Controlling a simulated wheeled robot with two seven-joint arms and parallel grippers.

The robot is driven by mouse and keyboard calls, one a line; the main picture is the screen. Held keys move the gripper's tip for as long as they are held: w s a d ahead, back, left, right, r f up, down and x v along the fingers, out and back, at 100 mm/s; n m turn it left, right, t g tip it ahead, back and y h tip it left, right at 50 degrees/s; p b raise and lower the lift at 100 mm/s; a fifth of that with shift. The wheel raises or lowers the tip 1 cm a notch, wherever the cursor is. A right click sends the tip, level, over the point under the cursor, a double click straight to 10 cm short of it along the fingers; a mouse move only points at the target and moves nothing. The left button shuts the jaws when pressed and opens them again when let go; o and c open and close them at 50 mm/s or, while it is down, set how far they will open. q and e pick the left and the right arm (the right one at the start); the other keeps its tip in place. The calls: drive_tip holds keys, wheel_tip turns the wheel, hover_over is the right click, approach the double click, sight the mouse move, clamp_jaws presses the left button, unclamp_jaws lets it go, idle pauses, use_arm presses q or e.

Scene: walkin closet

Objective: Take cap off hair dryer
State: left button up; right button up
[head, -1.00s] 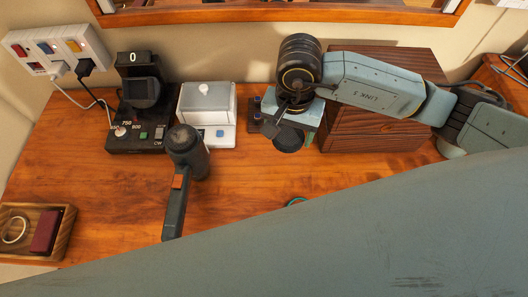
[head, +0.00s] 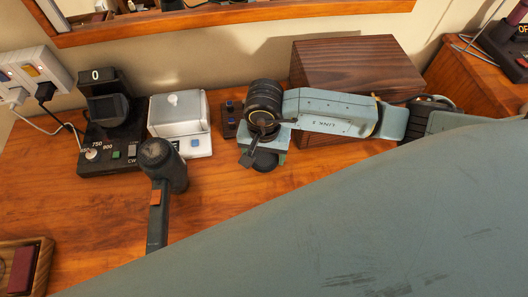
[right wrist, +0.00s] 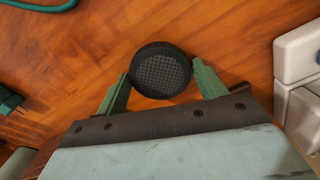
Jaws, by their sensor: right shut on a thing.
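The hair dryer (head: 157,200) stands on the wooden desk in the head view, dark grey with an orange switch on its handle. Its round dark end (head: 156,152) faces up, and its handle points toward the front. My right gripper (head: 264,154) is to the right of the dryer, apart from it. It is shut on a round black part with a meshed face, apparently the cap (head: 265,162). The right wrist view shows this cap (right wrist: 160,73) between the green fingertips of my right gripper (right wrist: 163,80). Whether the cap touches the desk is unclear. My left gripper is out of view.
A white lidded box (head: 180,118) and a black device with a dial (head: 108,130) stand behind the dryer. A dark wooden box (head: 355,62) is behind my right arm. A tray (head: 44,258) sits at front left. My own grey body part covers the lower right.

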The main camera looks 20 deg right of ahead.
sight(264, 157)
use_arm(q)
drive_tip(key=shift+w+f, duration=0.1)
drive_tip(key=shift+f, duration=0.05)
use_arm(e)
drive_tip(key=shift+f, duration=0.15)
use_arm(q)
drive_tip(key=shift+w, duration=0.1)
use_arm(e)
drive_tip(key=o, duration=1.1)
drive_tip(key=shift+r, duration=0.35)
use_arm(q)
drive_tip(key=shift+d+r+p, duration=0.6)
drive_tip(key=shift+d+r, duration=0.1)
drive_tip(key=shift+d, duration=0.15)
use_arm(e)
wheel_tip(264, 157, up, 12)
drive_tip(key=shift+f, duration=0.15)
